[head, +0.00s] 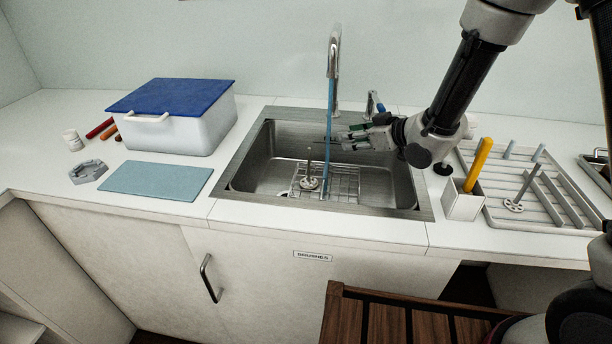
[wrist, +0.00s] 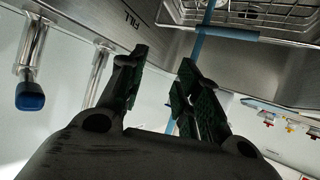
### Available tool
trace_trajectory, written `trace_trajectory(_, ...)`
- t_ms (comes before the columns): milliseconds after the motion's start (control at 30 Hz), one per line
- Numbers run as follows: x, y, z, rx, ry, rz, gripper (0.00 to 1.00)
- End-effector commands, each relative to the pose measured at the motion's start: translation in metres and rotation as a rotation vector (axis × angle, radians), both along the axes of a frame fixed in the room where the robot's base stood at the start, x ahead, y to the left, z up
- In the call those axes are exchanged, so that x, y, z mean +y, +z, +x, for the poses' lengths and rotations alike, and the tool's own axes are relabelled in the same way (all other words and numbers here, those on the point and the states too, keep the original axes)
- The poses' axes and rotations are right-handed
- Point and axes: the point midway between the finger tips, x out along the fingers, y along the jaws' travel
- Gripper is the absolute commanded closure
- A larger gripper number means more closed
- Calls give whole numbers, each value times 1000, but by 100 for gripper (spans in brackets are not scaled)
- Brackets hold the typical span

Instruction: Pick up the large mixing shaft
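A metal mixing shaft (head: 309,170) with a round holed disc stands upright in the sink, on or beside the wire rack (head: 345,184). A second shaft (head: 524,187) with a similar disc leans on the drying rack at right. I cannot tell which counts as the large one. My gripper (head: 352,136) is over the sink, above and to the right of the sink shaft, pointing left. Its green-padded fingers are apart and empty in the wrist view (wrist: 164,85). No shaft is clearly visible in the wrist view.
A blue hose (head: 329,117) hangs from the faucet (head: 334,65) by my fingertips. A white box with a blue lid (head: 171,95) and a blue mat (head: 156,180) lie left of the sink. A holder with a yellow handle (head: 478,165) stands right of it. The drying rack (head: 560,216) stands farther right.

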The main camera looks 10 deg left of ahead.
Motion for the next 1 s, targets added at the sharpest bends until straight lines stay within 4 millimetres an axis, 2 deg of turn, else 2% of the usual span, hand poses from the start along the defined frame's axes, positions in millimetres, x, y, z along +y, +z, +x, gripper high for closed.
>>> trace_trajectory(33, 14, -12, -8, 6, 34, 21, 67)
trace_trajectory(100, 30, -22, -17, 8, 75, 56, 67)
trace_trajectory(267, 53, -35, -31, 12, 131, 110, 67)
trace_trajectory(800, 113, -64, -4, 10, 137, 117, 67)
trace_trajectory(1000, 118, -65, -1, 10, 134, 117, 67)
